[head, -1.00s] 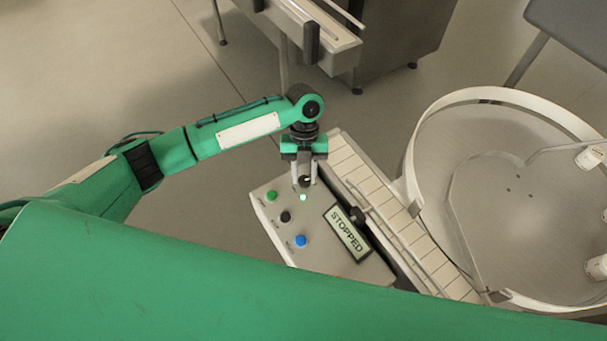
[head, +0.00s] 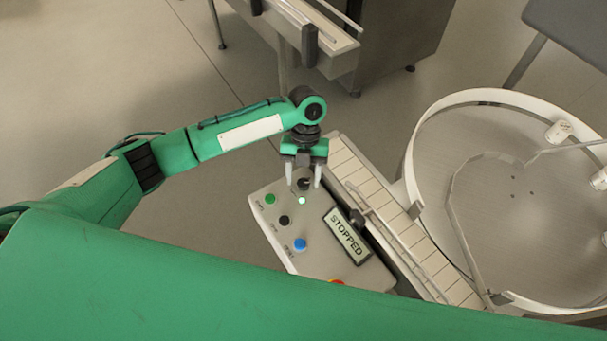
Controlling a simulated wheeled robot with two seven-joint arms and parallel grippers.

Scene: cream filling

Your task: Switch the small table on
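The control box (head: 318,262) has a pale sloping panel with a green button (head: 269,199), a black button (head: 285,221), a blue button (head: 300,244) and a lit pale-green lamp (head: 302,201). Its display (head: 347,236) reads STOPPED. A dark rotary knob (head: 304,184) sits at the panel's far end, above the lamp. My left gripper (head: 304,180) is over this knob with its two pale fingers apart, one on each side of it. Whether the fingers touch the knob or panel cannot be told. My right gripper is not in view.
A segmented conveyor (head: 385,205) runs along the box's right side. A large round turntable (head: 512,195) with a raised rim and a few white containers (head: 558,132) stands to the right. A metal machine (head: 385,45) stands behind. Floor to the left is clear.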

